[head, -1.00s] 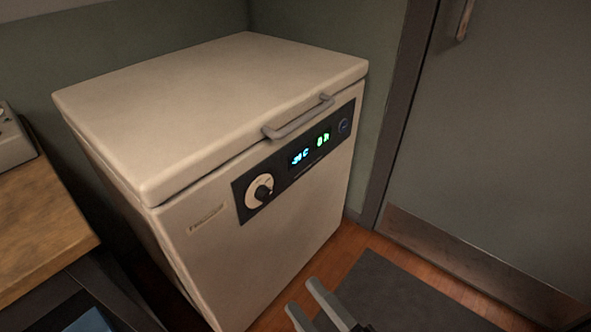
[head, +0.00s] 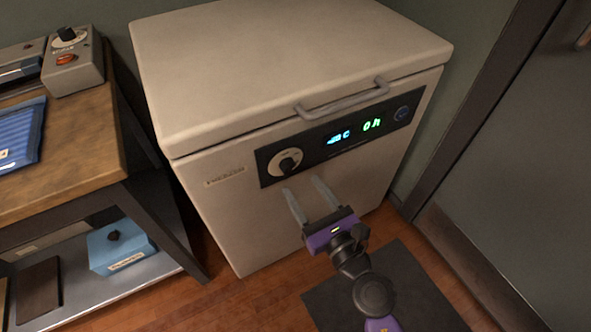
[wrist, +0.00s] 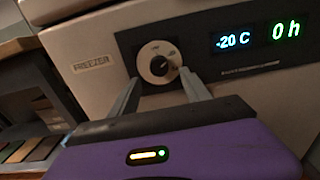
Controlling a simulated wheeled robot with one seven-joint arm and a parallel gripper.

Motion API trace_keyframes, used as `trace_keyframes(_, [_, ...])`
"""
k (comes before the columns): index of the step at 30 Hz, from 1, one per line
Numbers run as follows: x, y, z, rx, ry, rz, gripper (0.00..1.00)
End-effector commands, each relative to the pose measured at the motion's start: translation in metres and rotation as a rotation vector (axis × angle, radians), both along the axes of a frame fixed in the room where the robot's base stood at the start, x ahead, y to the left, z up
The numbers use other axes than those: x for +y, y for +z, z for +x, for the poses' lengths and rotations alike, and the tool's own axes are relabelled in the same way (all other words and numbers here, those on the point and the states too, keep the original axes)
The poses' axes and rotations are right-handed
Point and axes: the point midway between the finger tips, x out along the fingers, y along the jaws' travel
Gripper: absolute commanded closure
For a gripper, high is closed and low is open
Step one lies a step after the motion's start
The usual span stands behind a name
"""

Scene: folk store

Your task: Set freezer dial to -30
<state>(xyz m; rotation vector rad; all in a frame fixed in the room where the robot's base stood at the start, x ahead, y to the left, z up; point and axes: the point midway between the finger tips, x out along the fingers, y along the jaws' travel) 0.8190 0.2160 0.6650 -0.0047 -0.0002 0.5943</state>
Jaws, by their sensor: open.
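The white chest freezer (head: 235,215) stands against the wall with its lid shut. Its dial (head: 287,162), a pale disc with a black knob, is at the left of a dark front panel; it also shows in the wrist view (wrist: 158,62). The display (wrist: 232,41) reads -20 C in blue. My gripper (head: 300,184) is open and empty, in front of the freezer and just below the dial in the head view. In the wrist view its fingers (wrist: 158,76) point at the dial, spread toward its lower left and right edges. I cannot tell whether they touch it.
A grey handle (head: 340,100) sticks out from the lid above the panel. A wooden bench (head: 75,150) with a lower shelf stands left of the freezer. A door is on the right. A dark mat (head: 420,290) lies on the floor in front.

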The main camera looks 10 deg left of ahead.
Motion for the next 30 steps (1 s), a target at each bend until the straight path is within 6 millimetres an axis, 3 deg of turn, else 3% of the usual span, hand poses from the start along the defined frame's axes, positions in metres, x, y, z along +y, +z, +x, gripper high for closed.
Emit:
trace_keyframes(12, [0.032, 0.000, 0.047, 0.001, 0.001, 0.003, 0.44])
trace_keyframes(23, [0.035, 0.001, 0.052, 0.001, 0.000, 0.004, 0.44])
trace_keyframes(30, [0.035, 0.001, 0.051, 0.001, 0.000, 0.004, 0.90])
